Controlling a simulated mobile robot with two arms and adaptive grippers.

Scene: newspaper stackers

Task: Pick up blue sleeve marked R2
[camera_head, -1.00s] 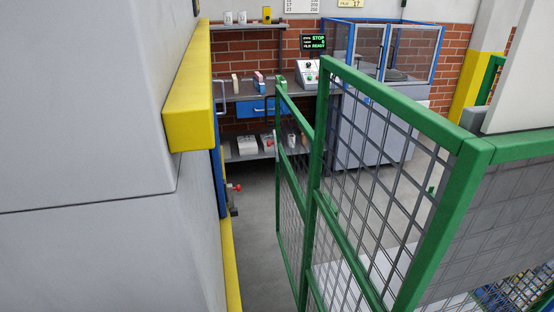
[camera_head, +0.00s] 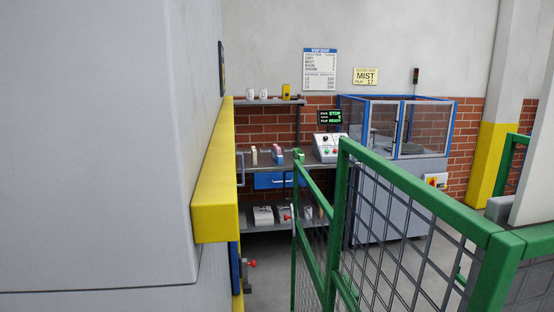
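Several small items stand on a grey workbench (camera_head: 312,168) against the brick wall. Among them are a cream one (camera_head: 254,156), a blue and pink one (camera_head: 278,155) and a green one (camera_head: 298,155). They are too small and far away to read any R2 mark, so I cannot tell which is the blue sleeve. Neither of my grippers is in view.
A green mesh fence (camera_head: 420,215) stands close on the right. A grey block with a yellow edge (camera_head: 216,185) fills the left. A narrow gap lies between them. A glazed blue-framed machine (camera_head: 400,150), a control box (camera_head: 328,147) and a MIST sign (camera_head: 366,76) are at the back.

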